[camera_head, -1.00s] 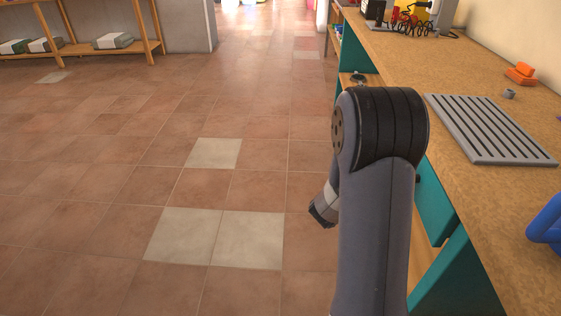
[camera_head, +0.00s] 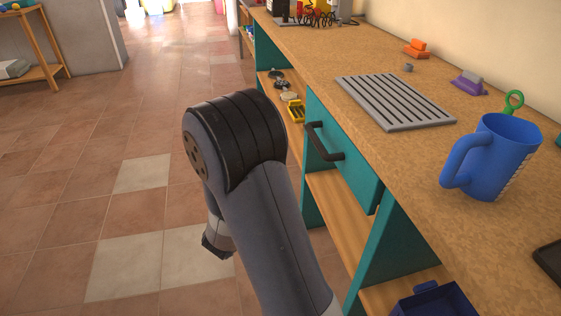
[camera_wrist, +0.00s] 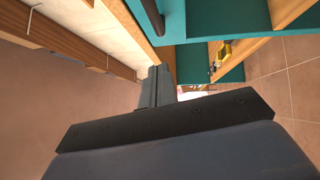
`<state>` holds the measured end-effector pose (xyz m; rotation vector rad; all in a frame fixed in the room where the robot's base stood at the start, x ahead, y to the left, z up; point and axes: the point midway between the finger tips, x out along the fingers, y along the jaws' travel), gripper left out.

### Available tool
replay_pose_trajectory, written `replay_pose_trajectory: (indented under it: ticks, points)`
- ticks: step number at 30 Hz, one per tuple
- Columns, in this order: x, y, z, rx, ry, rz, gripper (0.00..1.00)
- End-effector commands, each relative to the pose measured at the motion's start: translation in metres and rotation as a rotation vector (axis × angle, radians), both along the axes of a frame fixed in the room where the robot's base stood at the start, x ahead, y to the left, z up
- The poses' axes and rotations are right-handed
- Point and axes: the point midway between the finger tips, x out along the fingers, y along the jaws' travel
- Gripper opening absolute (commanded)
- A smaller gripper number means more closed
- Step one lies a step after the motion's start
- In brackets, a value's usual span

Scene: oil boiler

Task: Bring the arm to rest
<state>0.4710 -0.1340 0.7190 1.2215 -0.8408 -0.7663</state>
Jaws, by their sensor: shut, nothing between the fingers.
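My arm shows in the head view, raised and bent at a black elbow joint, to the left of the workbench (camera_head: 420,150). Its lower part hangs behind the upper link, over the tiled floor, and is mostly hidden. In the wrist view my gripper (camera_wrist: 158,86) has its two fingers together, with nothing held between them. The teal bench front and a dark drawer handle (camera_wrist: 152,14) show above the gripper in that view.
A grey slotted plate (camera_head: 395,102) and a blue mug (camera_head: 492,157) stand on the bench top. A teal drawer (camera_head: 342,168) with a black handle is right of my arm. A yellow item (camera_head: 296,110) lies on a shelf. The floor at left is clear.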

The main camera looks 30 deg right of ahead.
Motion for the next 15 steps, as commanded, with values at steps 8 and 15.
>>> replay_pose_trajectory:
  ticks: [8,15]
  points:
    - [-0.0063,0.0101,-0.0017,0.0,0.0,0.0,0.0]
    - [-0.0061,0.0097,-0.0018,0.0,0.0,-0.001,0.0]
